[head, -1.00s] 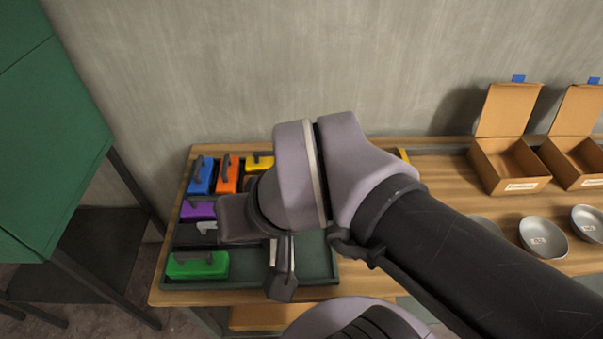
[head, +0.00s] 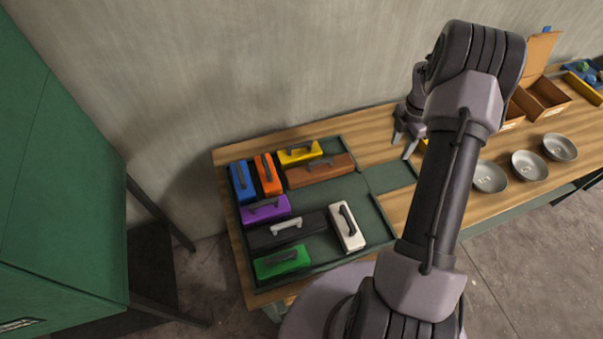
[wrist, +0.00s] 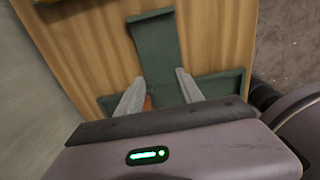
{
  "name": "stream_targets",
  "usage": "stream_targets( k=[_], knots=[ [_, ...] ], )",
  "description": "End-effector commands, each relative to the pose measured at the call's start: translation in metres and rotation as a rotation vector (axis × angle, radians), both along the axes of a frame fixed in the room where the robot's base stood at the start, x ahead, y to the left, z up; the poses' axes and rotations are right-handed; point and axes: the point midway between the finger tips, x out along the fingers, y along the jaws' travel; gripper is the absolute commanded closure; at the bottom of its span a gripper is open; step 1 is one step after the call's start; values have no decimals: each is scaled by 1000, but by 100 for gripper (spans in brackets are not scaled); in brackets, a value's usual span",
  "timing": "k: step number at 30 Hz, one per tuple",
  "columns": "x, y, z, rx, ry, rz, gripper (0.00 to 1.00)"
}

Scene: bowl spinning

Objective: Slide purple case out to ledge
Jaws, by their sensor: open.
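The purple case (head: 264,210) lies flat in the dark green tray (head: 325,262), its dark handle on top. It sits below the blue case (head: 242,181) and the orange case (head: 268,174), and above the black case (head: 262,238). A flat green ledge (head: 390,178) extends right from the tray and looks empty; it also shows in the wrist view (wrist: 156,45). My gripper (head: 402,147) is open and empty above the wooden table, near the ledge's back side. Its two fingers show apart in the wrist view (wrist: 160,75). The purple case is not recognisable there.
The tray also holds yellow (head: 299,152), brown (head: 319,170), green (head: 282,262) and white (head: 347,227) cases. Several metal bowls (head: 529,165) and cardboard boxes (head: 541,99) stand to the right. A green cabinet (head: 55,200) is at left. The tray's middle is bare.

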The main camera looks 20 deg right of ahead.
Motion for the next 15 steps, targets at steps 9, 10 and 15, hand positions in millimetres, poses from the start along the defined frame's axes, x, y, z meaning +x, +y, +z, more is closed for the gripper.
stream_targets(
  k=[9, 10, 15],
  knots=[
    [0, 78, -4, 0, 0, 2, 56],
    [0, 86, -4, 1, 0, 3, 56],
    [0, 129, -4, 1, -1, 1, 56]
  ],
)
